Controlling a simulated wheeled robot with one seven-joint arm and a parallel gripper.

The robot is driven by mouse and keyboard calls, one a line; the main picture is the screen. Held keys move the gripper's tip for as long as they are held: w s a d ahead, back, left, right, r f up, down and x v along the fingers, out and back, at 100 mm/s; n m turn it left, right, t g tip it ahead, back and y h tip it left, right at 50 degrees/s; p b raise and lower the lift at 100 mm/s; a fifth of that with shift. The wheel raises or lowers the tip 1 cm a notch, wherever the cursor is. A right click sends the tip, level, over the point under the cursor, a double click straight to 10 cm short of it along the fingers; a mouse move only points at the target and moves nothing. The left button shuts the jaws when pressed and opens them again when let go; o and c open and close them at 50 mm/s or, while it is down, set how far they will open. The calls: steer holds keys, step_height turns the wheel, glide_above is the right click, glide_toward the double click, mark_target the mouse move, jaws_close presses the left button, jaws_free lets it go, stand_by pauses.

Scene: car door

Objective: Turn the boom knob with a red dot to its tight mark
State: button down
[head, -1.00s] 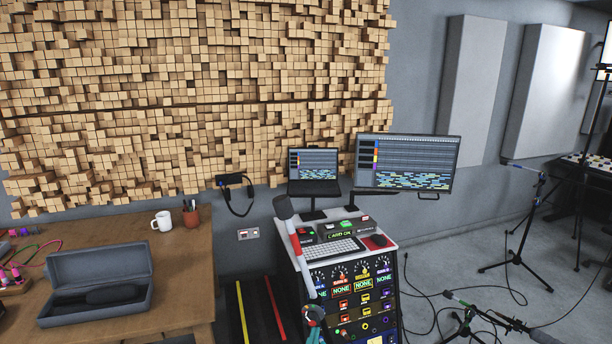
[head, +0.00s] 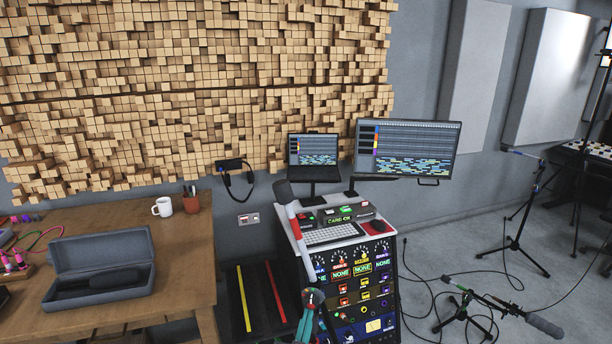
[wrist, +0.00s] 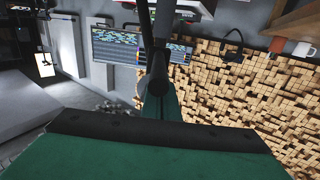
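A low boom stand (head: 465,312) stands on the floor at the lower right of the head view. Its boom slants down to the right to a grey microphone (head: 544,325), and a green part shows at its upper left end. A taller boom stand (head: 516,232) stands behind it with a blue spot near its top. No red dot can be made out on either stand. My gripper (head: 314,300) is low in the middle of the head view, before the equipment rack and well left of both stands. Its fingertips are not distinguishable. The wrist view shows no stand clearly.
The equipment rack (head: 350,273) with a keyboard and laptop stands close to my arm. A wooden table (head: 190,265) with an open grey case (head: 98,270) is at left. Dark cables (head: 432,290) lie on the floor around the low stand. Another tall stand is at the right edge.

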steer(key=shift+f, duration=0.25)
steer(key=shift+s+a, duration=0.1)
steer(key=shift+s, duration=0.1)
steer(key=shift+s+a+f, duration=0.1)
steer(key=shift+s+a, duration=0.1)
steer(key=shift+s, duration=0.7)
steer(key=shift+s+a+r, duration=0.1)
steer(key=shift+s+a, duration=0.05)
steer(key=shift+s, duration=0.8)
steer(key=shift+s+a+f, duration=0.1)
steer(key=shift+s+a, duration=0.1)
steer(key=shift+s, duration=0.7)
